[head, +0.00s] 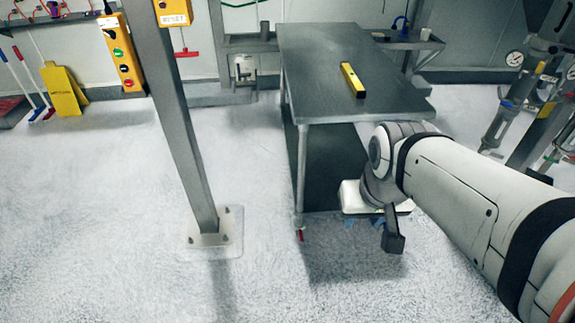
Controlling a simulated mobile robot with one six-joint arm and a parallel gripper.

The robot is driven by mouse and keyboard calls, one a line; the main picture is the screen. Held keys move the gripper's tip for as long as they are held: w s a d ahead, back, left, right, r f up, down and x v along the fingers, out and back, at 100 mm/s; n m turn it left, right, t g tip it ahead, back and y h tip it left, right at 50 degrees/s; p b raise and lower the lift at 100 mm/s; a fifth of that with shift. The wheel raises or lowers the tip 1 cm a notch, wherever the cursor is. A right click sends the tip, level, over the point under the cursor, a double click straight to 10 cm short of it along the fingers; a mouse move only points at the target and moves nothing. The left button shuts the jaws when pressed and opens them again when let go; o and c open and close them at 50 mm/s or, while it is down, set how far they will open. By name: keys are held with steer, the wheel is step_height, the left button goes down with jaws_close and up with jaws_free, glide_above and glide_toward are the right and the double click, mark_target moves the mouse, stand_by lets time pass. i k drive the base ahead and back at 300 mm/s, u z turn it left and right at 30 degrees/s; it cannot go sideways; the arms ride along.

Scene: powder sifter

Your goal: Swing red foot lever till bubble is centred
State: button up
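A grey metal table (350,40) on a dark-sided frame stands ahead. A yellow spirit level (353,80) lies on its top; its bubble is too small to read. A small red foot lever (300,236) shows low at the foot of the table's near left leg. My gripper (364,222) points down in front of the table's near side, right of the red lever and apart from it.
A grey post (178,130) on a bolted floor plate (222,228) stands left of the table. A yellow button box (120,52) is by the post. A yellow floor sign (62,92) leans at the far left. Pipework with gauges (515,58) stands right. The floor between post and table is clear.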

mark_target(299, 228)
steer(key=u, duration=0.05)
steer(key=i, duration=1)
steer(key=u, duration=0.05)
